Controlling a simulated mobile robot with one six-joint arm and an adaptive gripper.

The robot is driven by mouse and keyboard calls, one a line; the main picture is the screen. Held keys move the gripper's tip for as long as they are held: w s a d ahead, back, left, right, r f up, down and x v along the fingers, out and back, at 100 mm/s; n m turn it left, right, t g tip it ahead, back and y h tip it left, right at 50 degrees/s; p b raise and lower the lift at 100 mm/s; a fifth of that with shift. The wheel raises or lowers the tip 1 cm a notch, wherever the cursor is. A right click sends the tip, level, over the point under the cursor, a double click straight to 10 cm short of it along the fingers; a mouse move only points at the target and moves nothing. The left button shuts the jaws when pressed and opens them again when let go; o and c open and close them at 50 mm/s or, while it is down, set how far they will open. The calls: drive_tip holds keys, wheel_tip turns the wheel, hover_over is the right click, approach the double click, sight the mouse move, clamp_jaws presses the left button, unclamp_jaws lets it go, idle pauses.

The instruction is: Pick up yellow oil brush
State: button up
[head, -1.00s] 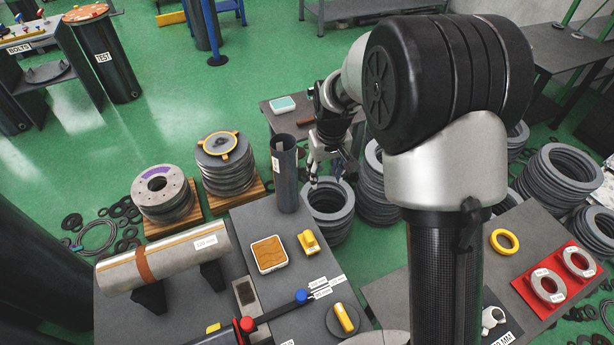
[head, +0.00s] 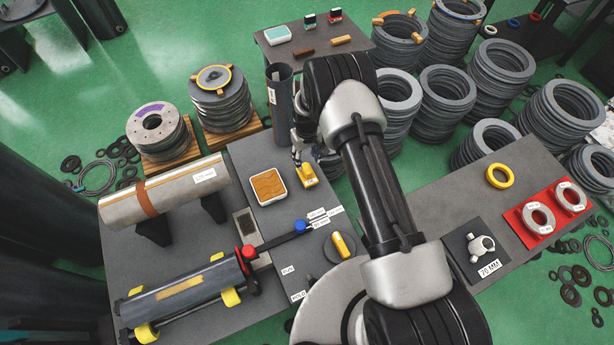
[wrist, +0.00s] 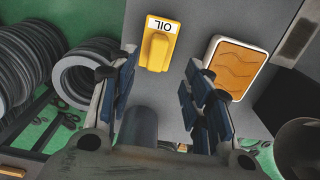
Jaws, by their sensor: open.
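The yellow oil brush (head: 307,176) lies on the grey table, to the right of the orange-topped white tray. In the wrist view the brush (wrist: 157,48) shows a raised yellow handle and a white label reading OIL. My gripper (head: 299,150) is just behind the brush in the head view. In the wrist view my gripper (wrist: 160,85) is open, with its blue-padded fingers spread to either side below the brush. The brush lies beyond the fingertips and nothing is between the fingers. Whether the fingers touch the table cannot be told.
The white tray with an orange top (head: 269,187) sits close to the brush. A dark upright tube (head: 279,105) stands behind. A yellow block on a round disc (head: 341,245) and a blue-ended rod (head: 300,227) are nearer. Stacked grey rings (head: 396,92) stand to the right.

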sight(307, 169)
drive_tip(key=f+b, duration=0.1)
drive_tip(key=f, duration=0.3)
drive_tip(key=f+b, duration=0.2)
drive_tip(key=f, duration=0.3)
drive_tip(key=shift+w+d+f, duration=0.1)
drive_tip(key=shift+w+f, duration=0.1)
drive_tip(key=shift+f, duration=0.05)
drive_tip(key=shift+r, duration=0.1)
drive_tip(key=shift+c, duration=0.6)
clamp_jaws()
